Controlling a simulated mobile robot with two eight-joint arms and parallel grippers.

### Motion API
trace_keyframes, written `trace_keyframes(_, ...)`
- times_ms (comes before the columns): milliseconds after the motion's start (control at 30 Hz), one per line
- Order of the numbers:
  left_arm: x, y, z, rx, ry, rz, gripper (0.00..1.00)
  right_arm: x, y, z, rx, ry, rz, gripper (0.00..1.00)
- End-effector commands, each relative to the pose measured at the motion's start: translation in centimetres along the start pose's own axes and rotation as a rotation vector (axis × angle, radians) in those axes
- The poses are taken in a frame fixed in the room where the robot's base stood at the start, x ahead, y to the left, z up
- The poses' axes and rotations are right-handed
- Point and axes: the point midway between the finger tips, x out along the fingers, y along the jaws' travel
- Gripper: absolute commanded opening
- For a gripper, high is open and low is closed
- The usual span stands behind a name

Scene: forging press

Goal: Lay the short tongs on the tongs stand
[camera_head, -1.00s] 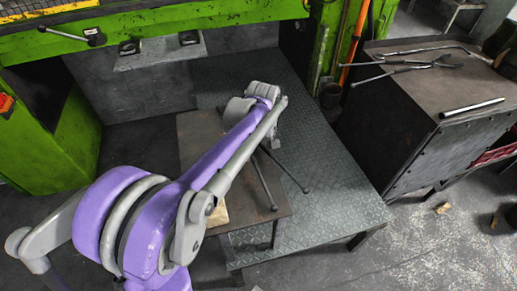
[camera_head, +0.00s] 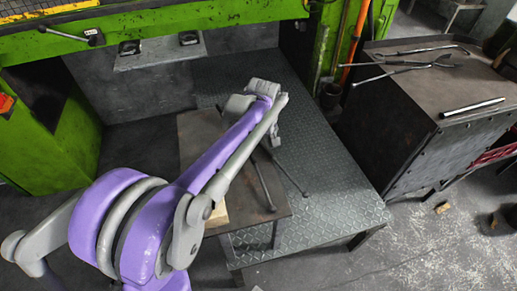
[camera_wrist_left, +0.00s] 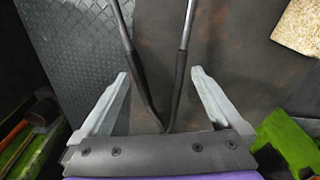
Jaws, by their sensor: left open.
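A pair of dark tongs (camera_head: 264,186) with two thin handles lies by the right edge of a low brown table. One handle is over the tabletop and the other reaches past its edge over the tread plate. In the left wrist view the tongs (camera_wrist_left: 182,65) run between my fingers, which stand apart on either side without closing on them. My left gripper (camera_wrist_left: 160,74) is open; in the head view it (camera_head: 274,132) is partly hidden by its own arm and covers the far end of the tongs. I cannot tell which surface is the tongs stand.
The low table (camera_head: 250,211) carries a light block (camera_head: 217,215), also in the left wrist view (camera_wrist_left: 299,25). A dark bench (camera_head: 425,95) at right holds more tongs (camera_head: 405,68) and a metal bar (camera_head: 472,107). The green press (camera_head: 180,27) stands behind. Tread plate (camera_head: 335,175) beside the table is clear.

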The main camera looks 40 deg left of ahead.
Motion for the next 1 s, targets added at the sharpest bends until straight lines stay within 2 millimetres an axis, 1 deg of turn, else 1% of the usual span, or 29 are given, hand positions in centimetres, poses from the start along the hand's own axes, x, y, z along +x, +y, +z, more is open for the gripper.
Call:
trace_keyframes(300, -6.4, 0.0, 0.0, 0.0, 0.0, 0.0, 1.0, -0.7, 0.0, -0.4, 0.0, 0.003, 0.0, 0.0)
trace_keyframes(400, -8.0, 0.0, 0.0, 0.0, 0.0, 0.0, 1.0, -0.8, 0.0, -0.5, 0.0, 0.003, 0.0, 0.0)
trace_keyframes(500, -9.1, 0.0, 0.0, 0.0, 0.0, 0.0, 1.0, -0.9, 0.0, -0.6, 0.0, 0.004, 0.0, 0.0)
trace_keyframes(633, -9.8, 0.0, 0.0, 0.0, 0.0, 0.0, 1.0, -0.9, 0.0, -0.6, 0.0, 0.004, 0.0, 0.0)
trace_keyframes(833, -9.9, -0.1, 0.3, 0.01, 0.002, 0.003, 1.0, -1.0, 0.0, -0.7, 0.0, 0.004, 0.0, 0.0)
trace_keyframes(933, -10.1, -0.4, 1.5, 0.069, 0.012, 0.023, 1.0, -1.3, 0.0, -0.9, 0.0, 0.005, 0.0, 0.0)
trace_keyframes(967, -10.2, -0.5, 2.1, 0.1, 0.019, 0.033, 1.0, -1.5, 0.0, -1.0, 0.0, 0.006, 0.0, 0.0)
trace_keyframes(1000, -10.3, -0.8, 3.1, 0.15, 0.028, 0.049, 1.0, -1.7, 0.0, -1.2, 0.0, 0.007, 0.0, 0.0)
